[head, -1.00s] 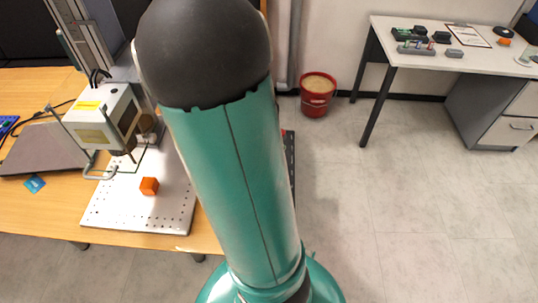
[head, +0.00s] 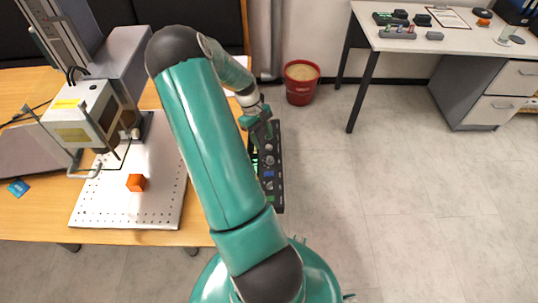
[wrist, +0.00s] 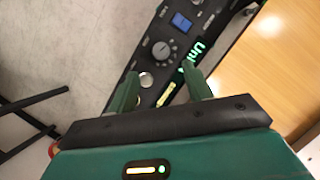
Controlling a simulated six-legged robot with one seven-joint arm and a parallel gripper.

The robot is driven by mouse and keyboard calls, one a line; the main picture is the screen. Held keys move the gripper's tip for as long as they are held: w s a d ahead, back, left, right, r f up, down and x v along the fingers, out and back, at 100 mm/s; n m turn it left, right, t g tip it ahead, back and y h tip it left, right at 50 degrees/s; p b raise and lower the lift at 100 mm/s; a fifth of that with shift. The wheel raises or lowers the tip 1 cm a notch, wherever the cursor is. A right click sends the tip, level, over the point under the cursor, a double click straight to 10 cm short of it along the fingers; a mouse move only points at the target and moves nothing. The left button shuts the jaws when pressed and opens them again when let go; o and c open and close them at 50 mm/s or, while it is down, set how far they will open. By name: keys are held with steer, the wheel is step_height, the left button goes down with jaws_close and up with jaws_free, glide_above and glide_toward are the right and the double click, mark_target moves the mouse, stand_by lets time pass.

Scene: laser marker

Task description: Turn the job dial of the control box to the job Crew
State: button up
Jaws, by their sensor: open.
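The control box (head: 279,200) is a long black panel at the right edge of the wooden table in the head view. In the wrist view its face (wrist: 122,128) runs diagonally, with a round grey dial (wrist: 161,50), a blue screen (wrist: 181,21) and a silver button (wrist: 147,80). Green lit letters, partly hidden, seem to read "Uni...". My gripper (wrist: 162,82) is open, its two green fingers apart over the panel, with the dial just beyond the tips. In the head view my gripper (head: 260,122) is over the far part of the box.
A red bucket (head: 301,84) is on the floor. A white desk (head: 440,38) stands at back right. Floor at right is clear.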

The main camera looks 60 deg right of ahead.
mark_target(270, 158)
steer(key=x, duration=0.8)
steer(key=shift+f, duration=0.25)
steer(key=shift+c, duration=0.2)
steer(key=c, duration=0.9)
